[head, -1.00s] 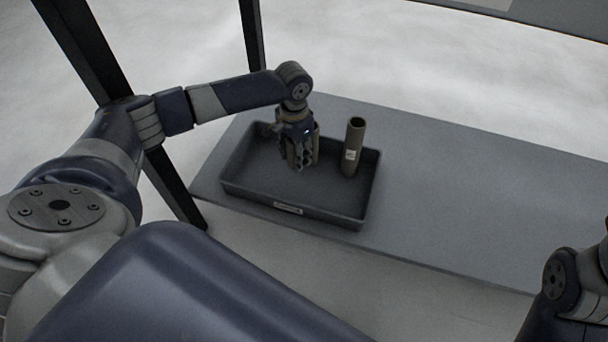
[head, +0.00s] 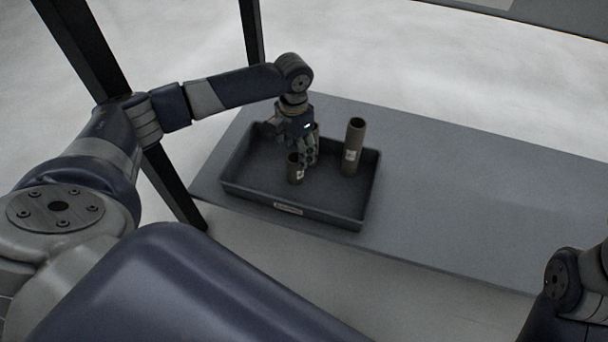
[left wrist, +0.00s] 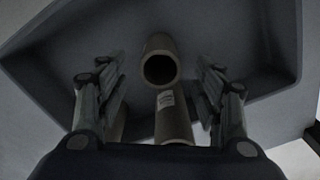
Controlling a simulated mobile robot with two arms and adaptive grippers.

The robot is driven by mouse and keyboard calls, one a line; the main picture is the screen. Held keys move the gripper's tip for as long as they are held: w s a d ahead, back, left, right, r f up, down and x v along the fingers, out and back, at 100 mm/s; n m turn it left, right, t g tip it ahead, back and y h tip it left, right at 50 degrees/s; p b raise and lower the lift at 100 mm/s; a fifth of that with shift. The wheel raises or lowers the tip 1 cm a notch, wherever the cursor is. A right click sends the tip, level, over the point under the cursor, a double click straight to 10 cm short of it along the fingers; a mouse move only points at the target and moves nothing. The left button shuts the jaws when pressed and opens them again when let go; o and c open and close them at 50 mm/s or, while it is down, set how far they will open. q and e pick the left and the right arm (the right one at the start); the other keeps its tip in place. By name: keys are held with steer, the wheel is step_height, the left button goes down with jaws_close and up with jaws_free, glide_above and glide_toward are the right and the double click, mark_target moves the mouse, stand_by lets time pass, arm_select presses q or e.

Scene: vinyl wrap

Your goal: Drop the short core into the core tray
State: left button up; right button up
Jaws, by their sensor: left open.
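The core tray (head: 232,184) is a dark, shallow tray with a small label on its front wall. A short brown core (head: 294,168) with a pale label stands upright inside it, left of a taller core. My left gripper (head: 309,158) is open inside the tray, just behind and right of the short core, partly overlapped by it. In the left wrist view the open fingers (left wrist: 160,95) are spread, with a core's round open end (left wrist: 160,68) and a labelled core (left wrist: 172,122) between them in the picture. I cannot tell which core is which there. My right gripper is out of view.
The taller brown core (head: 353,147) stands upright in the tray's right part. Another brown piece (head: 316,129) shows partly behind my left gripper. The tray sits on a grey table (head: 460,210), clear to the right. Dark posts (head: 85,45) stand at left.

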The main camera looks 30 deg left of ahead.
arm_select(q)
step_height(320, 180, up, 10)
stand_by(0.3)
stand_by(0.4)
